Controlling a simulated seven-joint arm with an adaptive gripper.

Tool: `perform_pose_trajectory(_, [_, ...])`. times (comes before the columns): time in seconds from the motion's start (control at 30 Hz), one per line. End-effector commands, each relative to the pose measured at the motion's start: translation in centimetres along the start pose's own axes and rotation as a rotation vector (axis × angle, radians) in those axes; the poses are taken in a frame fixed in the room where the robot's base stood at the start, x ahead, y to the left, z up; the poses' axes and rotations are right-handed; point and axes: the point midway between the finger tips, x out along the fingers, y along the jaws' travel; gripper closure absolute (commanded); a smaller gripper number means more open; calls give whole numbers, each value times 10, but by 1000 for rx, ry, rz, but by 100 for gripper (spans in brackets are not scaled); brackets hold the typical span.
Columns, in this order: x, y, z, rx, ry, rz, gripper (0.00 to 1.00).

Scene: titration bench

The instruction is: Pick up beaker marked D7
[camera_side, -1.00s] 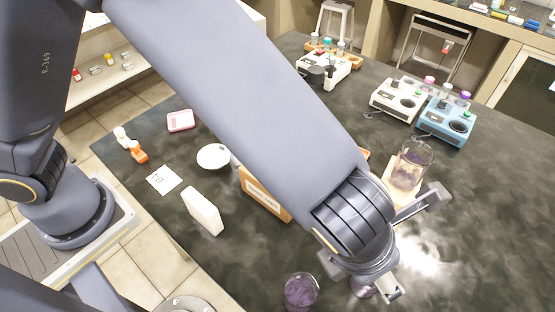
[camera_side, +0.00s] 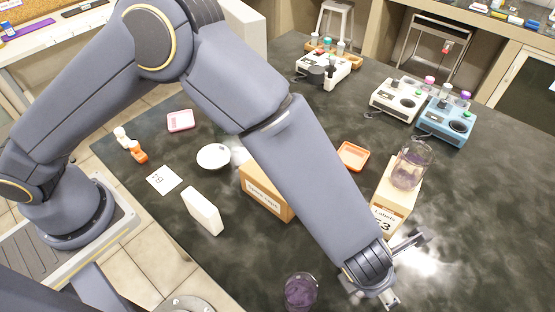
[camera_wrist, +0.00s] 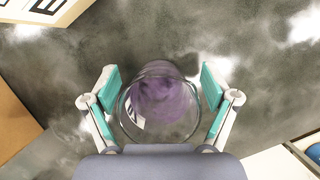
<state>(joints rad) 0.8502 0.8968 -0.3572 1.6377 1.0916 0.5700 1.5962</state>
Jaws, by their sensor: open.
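In the wrist view, a clear glass beaker (camera_wrist: 163,105) with purple contents lies between the two teal-padded fingers of my gripper (camera_wrist: 160,82). The fingers are open, with a gap on each side of the glass. No D7 mark is readable on it.
White and blue instruments (camera_side: 446,122) stand at the back. Bare bench lies right of my gripper.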

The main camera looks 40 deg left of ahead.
Motion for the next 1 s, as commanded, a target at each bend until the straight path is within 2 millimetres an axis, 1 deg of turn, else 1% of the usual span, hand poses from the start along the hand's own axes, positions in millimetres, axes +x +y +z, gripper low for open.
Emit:
perform_pose_trajectory(0.17, [0,0,0,0,0,0,14])
perform_pose_trajectory(0.77, [0,0,0,0,0,0,76])
perform_pose_trajectory(1.0, [-1,0,0,0,0,0,77])
